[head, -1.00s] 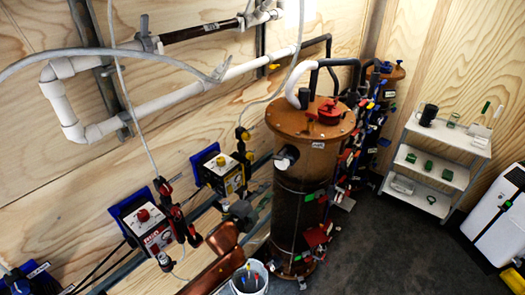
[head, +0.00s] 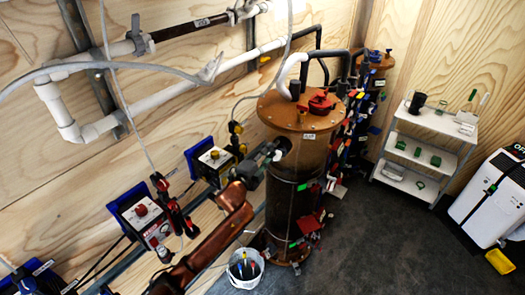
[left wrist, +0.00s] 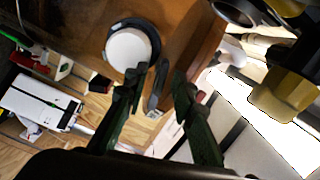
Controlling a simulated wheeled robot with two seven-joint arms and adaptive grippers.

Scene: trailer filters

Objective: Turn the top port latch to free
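The copper-brown filter tank (head: 297,180) stands upright at the centre of the head view. Its upper side port is mostly hidden there behind my left gripper (head: 275,150). In the left wrist view the port (left wrist: 129,47) is a white round face in a dark ring on the brown tank wall (left wrist: 185,30). A slim grey lever (left wrist: 157,86), apparently the latch, sits beside it. My left gripper (left wrist: 159,79) has its dark green fingers apart, with the lever showing between their tips. Contact cannot be told. My right gripper is not in view.
White pipes (head: 190,95) run along the plywood wall. A gauge box with a yellow knob (head: 213,158) is close left of my left gripper. A white bucket (head: 245,268) stands below, and a white shelf (head: 428,150) is at right. The dark floor between is open.

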